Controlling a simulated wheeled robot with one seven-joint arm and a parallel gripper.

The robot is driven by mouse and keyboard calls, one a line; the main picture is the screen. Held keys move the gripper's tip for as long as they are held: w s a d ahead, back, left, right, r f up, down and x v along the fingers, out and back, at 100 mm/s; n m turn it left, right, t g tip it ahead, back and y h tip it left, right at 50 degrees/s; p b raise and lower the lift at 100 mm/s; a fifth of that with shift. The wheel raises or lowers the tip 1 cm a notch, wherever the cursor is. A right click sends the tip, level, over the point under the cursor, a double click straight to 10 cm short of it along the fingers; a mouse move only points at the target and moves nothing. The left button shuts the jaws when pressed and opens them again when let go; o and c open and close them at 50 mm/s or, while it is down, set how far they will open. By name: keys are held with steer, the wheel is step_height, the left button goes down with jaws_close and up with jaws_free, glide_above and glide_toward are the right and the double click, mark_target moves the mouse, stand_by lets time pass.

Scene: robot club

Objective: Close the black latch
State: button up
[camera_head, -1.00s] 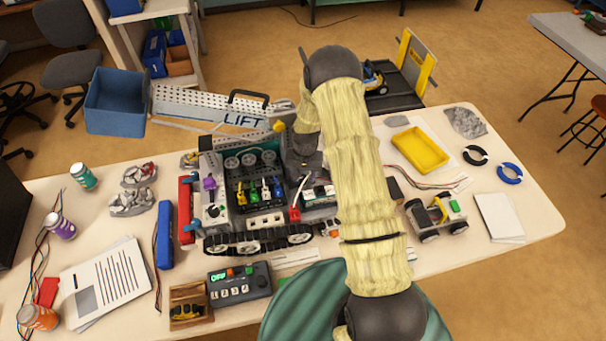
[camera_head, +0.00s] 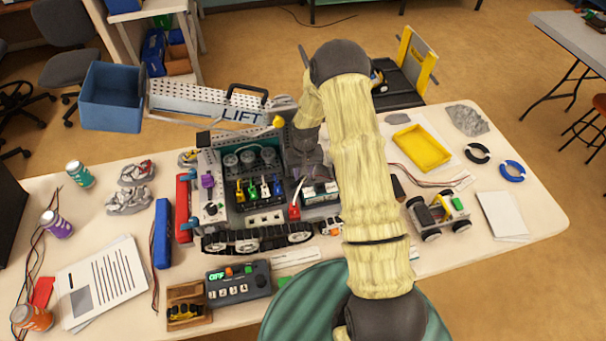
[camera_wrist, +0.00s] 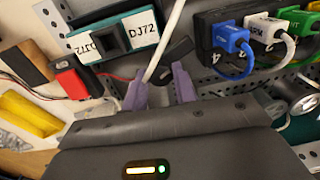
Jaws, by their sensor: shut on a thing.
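The black latch (camera_wrist: 179,49) is a small dark lever beside the teal-and-black battery (camera_wrist: 115,40) labelled DJ72, in the wrist view. The purple fingers of my gripper (camera_wrist: 172,84) are close together at its lower end and shut on it, though the contact is partly hidden. A white cable (camera_wrist: 165,45) passes just beside the fingers. In the head view, my gripper is over the open robot chassis, largely hidden by my wrist. The battery (camera_head: 318,193) also shows there, but the latch cannot be made out.
Blue, white and green plugs (camera_wrist: 232,50) sit in a black block right of the fingers. A red connector (camera_wrist: 77,83) is at left. The raised LIFT panel (camera_head: 212,103) stands behind the chassis. A yellow tray (camera_head: 421,148) lies to the right.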

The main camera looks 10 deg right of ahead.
steer(key=n+b, duration=0.2)
steer(key=n, duration=0.3)
steer(key=shift+w, duration=0.15)
steer(key=n+b, duration=0.1)
steer(key=n, duration=0.5)
steer(key=shift+r, duration=0.1)
steer(key=shift+n, duration=0.3)
steer(key=o, duration=1)
steer(key=shift+c, duration=0.2)
step_height(320, 180, up, 17)
steer(key=b, duration=0.3)
steer(key=shift+w+d+r+b, duration=0.15)
steer(key=shift+w+b, duration=0.1)
steer(key=shift+b, duration=0.1)
